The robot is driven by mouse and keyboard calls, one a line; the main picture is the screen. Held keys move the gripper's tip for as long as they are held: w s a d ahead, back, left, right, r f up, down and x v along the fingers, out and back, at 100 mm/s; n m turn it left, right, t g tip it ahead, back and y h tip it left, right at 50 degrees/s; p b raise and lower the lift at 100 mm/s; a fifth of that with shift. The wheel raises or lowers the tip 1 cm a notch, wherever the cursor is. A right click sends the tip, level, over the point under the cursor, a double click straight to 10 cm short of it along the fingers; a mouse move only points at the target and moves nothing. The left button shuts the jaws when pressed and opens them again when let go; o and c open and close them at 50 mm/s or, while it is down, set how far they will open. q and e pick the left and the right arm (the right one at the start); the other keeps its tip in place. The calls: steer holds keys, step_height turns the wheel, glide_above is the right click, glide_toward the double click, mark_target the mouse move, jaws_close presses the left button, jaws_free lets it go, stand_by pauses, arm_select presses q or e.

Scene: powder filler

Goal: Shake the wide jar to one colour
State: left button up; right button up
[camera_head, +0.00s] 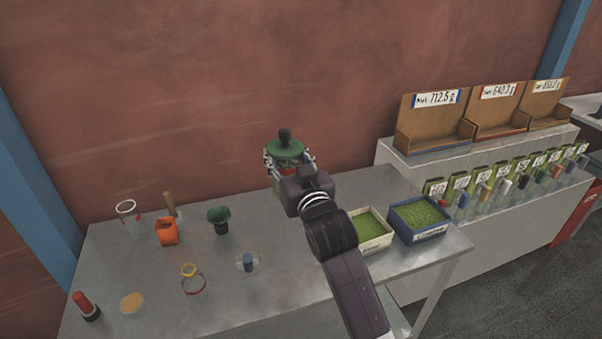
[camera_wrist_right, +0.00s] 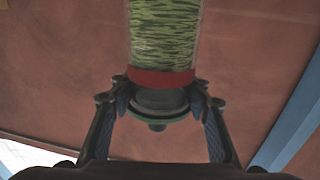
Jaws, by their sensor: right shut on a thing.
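The wide jar (camera_wrist_right: 165,35) is clear, with a red band and streaked yellow-green and dark contents in the right wrist view. In the head view its green top with a dark knob (camera_head: 285,147) points up, above the back of the table. My right gripper (camera_head: 288,163) is shut on the jar near its lid end; its fingers (camera_wrist_right: 160,108) lie on both sides there in the wrist view. My arm and gripper hide most of the jar's body in the head view. My left gripper is not in view.
A white box (camera_head: 372,232) and a blue box (camera_head: 420,220) of green material stand right. A shelf with labelled vials (camera_head: 490,188) is beyond.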

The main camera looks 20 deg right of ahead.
steer(key=d, duration=0.9)
steer(key=shift+a, duration=2.5)
steer(key=shift+d, duration=0.1)
steer(key=a, duration=0.4)
steer(key=shift+a, duration=0.4)
steer(key=shift+d, duration=4.7)
steer(key=a, duration=0.4)
steer(key=shift+a, duration=0.4)
steer(key=shift+d, duration=0.15)
